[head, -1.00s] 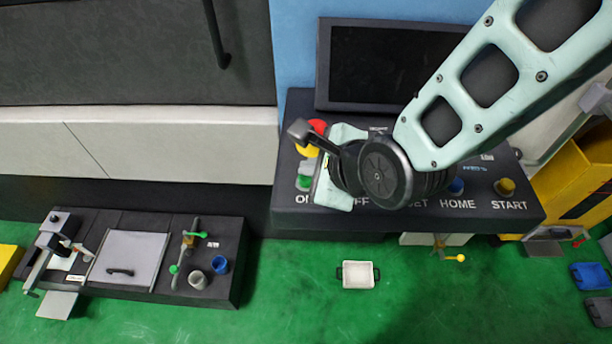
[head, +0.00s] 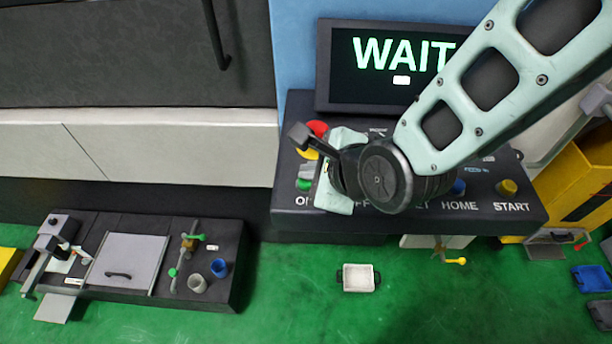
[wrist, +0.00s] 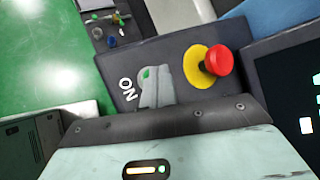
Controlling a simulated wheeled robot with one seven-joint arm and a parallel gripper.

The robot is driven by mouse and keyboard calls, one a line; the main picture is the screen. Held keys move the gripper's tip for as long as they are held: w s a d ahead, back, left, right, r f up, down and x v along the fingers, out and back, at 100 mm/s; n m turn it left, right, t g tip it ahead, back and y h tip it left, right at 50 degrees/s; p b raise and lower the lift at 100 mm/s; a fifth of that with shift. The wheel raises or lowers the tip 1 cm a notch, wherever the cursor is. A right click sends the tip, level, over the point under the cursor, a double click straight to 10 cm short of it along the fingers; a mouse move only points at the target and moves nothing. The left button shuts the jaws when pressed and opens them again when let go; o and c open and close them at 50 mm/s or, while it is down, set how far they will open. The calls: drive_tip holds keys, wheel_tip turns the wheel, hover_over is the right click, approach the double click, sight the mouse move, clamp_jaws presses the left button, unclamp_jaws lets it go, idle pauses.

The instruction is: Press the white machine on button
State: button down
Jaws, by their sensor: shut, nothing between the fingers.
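The green ON button (head: 304,185) sits at the left end of the dark control panel (head: 290,222), by the ON lettering. It also shows in the wrist view (wrist: 146,72), partly covered by my grey fingertips. My gripper (wrist: 153,86) is shut and empty, with its tips at the button. They look to be touching it, but the exact contact is hidden. In the head view my gripper (head: 308,171) comes in over the panel from the right. The screen (head: 345,85) above the panel is lit and reads WAIT.
A red emergency knob (wrist: 218,60) on a yellow disc stands close beside my fingers. HOME and START buttons (head: 507,187) are at the panel's right.

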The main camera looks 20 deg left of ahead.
idle(0.4)
drive_tip(key=shift+r+p, duration=0.5)
drive_tip(key=shift+r, duration=0.25)
drive_tip(key=shift+r+p, duration=1.7)
drive_tip(key=shift+r, duration=0.85)
drive_tip(key=shift+f, duration=0.1)
drive_tip(key=s+d+f+n+g+h+b, duration=0.1)
drive_tip(key=s+d+n+g+h+b, duration=0.1)
drive_tip(key=d+n, duration=0.9)
drive_tip(key=s+d+f+n+g+h+b, duration=0.2)
drive_tip(key=s+d+n+h+b, duration=0.3)
drive_tip(key=d+n, duration=0.7)
drive_tip(key=shift+s+d+n+g+b, duration=0.25)
drive_tip(key=shift+s+n+g+b, duration=0.25)
drive_tip(key=shift+s+b, duration=1)
